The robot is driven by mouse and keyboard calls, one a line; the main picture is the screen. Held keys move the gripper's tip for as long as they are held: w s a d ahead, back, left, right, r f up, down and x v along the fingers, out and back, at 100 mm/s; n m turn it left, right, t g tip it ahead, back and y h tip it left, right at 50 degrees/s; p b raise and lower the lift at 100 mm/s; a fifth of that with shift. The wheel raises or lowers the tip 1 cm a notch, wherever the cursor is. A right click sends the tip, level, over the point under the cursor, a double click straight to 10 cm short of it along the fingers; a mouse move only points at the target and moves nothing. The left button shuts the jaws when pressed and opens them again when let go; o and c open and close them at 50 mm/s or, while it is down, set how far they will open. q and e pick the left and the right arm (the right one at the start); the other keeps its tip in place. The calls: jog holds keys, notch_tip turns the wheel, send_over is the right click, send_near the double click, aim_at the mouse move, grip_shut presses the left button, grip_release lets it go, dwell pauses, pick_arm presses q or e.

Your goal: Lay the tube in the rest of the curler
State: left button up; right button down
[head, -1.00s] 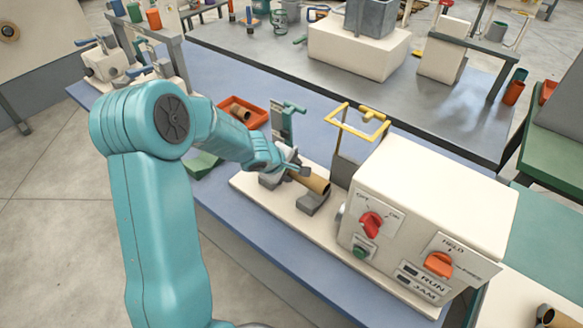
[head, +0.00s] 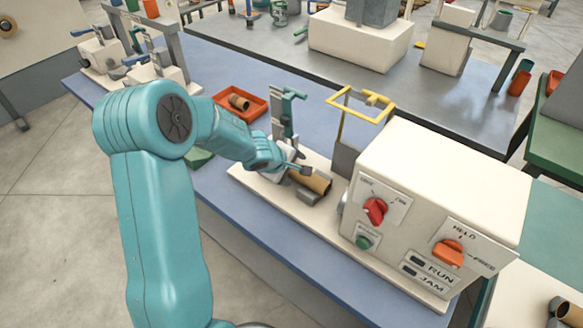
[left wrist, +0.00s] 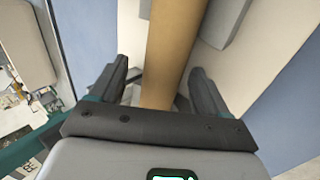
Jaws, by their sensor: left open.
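A brown cardboard tube (head: 315,180) lies on the grey rest (head: 312,194) of the curler, whose cream housing (head: 430,200) stands to the right. In the left wrist view the tube (left wrist: 172,50) runs between the two dark fingers, with a gap on each side. My left gripper (head: 298,168) is open at the tube's left end, close over the rest. Its fingers hide part of the tube and rest. My right gripper is in neither view.
A yellow frame (head: 343,114) stands just behind the rest. A green-topped post (head: 290,98) rises behind my left gripper. An orange tray (head: 240,103) with another brown tube lies farther back. Red, green and orange controls are on the housing front.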

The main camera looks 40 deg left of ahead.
pick_arm(q)
jog(key=shift+r, duration=0.1)
jog(key=p+v, duration=1.1)
jog(key=v, duration=0.5)
jog(key=shift+s, duration=0.2)
jog(key=shift+r, duration=0.1)
